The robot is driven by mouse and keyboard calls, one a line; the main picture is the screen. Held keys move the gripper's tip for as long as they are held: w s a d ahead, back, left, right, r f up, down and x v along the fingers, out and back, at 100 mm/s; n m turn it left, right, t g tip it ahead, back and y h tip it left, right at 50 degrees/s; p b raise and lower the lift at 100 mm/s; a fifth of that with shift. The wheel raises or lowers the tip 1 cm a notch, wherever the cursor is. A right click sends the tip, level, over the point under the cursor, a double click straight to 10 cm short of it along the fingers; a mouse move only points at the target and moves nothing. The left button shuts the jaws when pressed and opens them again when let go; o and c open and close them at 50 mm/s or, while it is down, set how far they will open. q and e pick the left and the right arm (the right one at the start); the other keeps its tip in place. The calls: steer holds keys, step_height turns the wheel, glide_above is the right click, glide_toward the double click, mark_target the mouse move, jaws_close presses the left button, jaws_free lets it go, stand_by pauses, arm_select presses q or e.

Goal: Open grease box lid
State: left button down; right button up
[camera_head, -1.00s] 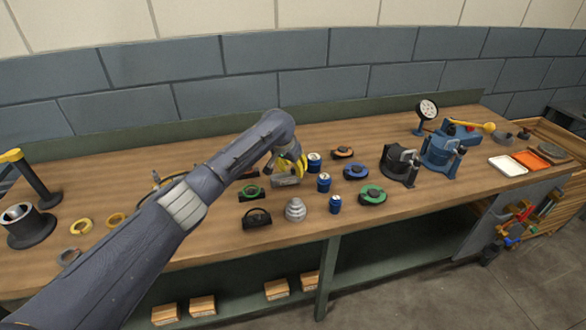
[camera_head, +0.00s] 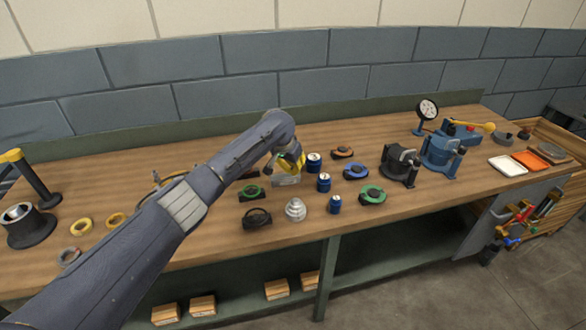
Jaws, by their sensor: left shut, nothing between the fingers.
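My left gripper (camera_head: 291,163), with yellow on its fingers, is shut and empty over the middle of the bench. Just below it is a small pale grey box (camera_head: 286,180), which I take to be the grease box. The gripper and wrist cover its back part. At this size I cannot tell whether its lid is raised, or whether the fingers touch it. My right gripper does not show.
Blue cans (camera_head: 323,182) stand just right of the box. A green-and-black round part (camera_head: 251,192), a black part (camera_head: 257,218) and a silver stepped cone (camera_head: 296,209) lie in front. Black (camera_head: 400,165) and blue (camera_head: 440,150) housings stand further right.

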mark_target(284, 176)
arm_select(q)
steer(key=shift+r, duration=0.15)
steer(key=a+r+h, duration=0.1)
steer(key=h, duration=0.1)
steer(key=r+t+h, duration=0.1)
steer(key=h, duration=0.1)
steer(key=shift+s+a+r+n, duration=0.15)
steer(key=shift+a+n, duration=0.15)
steer(key=shift+a, duration=0.05)
steer(key=shift+s+a+r+t+h, duration=0.15)
steer(key=shift+a+r+t+h, duration=0.55)
steer(key=shift+h, duration=0.7)
steer(key=shift+r, duration=0.1)
steer(key=c, duration=2.2)
jaws_free()
steer(key=c, duration=1.3)
jaws_free()
steer(key=shift+c, duration=0.2)
steer(key=shift+s+a, duration=0.1)
steer(key=v, duration=1.1)
steer(key=shift+a+r, duration=0.2)
steer(key=shift+a, duration=0.05)
